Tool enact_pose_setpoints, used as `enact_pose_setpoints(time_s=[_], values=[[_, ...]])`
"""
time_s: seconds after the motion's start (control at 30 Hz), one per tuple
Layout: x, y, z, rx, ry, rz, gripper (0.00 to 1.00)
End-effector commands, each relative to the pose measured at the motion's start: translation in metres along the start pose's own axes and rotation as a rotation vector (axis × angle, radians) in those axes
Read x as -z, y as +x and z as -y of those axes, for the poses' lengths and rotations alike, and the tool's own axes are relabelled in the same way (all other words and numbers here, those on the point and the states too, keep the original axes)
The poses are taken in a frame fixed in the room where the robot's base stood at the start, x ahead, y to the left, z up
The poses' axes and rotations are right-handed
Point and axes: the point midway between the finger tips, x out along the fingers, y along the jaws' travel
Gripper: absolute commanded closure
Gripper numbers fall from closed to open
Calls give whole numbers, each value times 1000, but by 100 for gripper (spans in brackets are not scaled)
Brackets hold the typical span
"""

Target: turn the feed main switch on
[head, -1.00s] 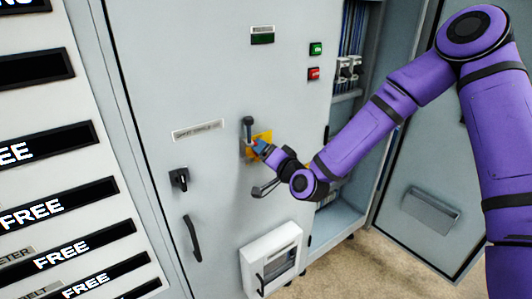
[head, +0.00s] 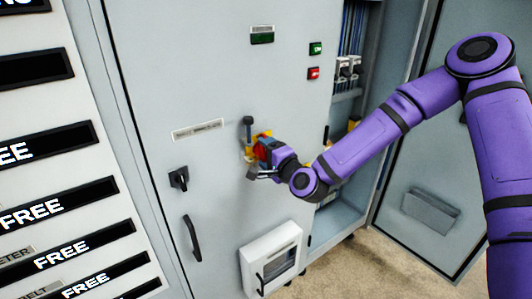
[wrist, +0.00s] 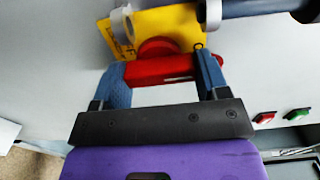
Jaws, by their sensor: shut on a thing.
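The feed main switch has a red handle (wrist: 160,68) on a yellow plate (wrist: 165,22), fixed to the grey cabinet door. In the head view, the red handle (head: 263,149) and part of the yellow plate (head: 247,153) show beside my gripper (head: 267,150). In the wrist view my gripper (wrist: 166,70) has its two blue fingers on either side of the red handle, shut on it. The handle lies roughly crosswise between the fingers. The plate's lettering is only partly visible, so I cannot read the switch position.
A dark grey lever (head: 248,128) stands out just above the plate, close to my gripper. A white box (head: 272,258) projects below. The cabinet's right side stands open.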

Motion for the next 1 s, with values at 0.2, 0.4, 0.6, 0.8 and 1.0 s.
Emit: enact_pose_setpoints(time_s=[0.2,0.4,0.6,0.8,1.0], values=[[0,0,-1,-2,18,0,55],[0,0,-1,-2,19,0,55],[0,0,-1,-2,19,0,11],[0,0,0,-1,18,0,6],[0,-6,0,-1,17,0,6]])
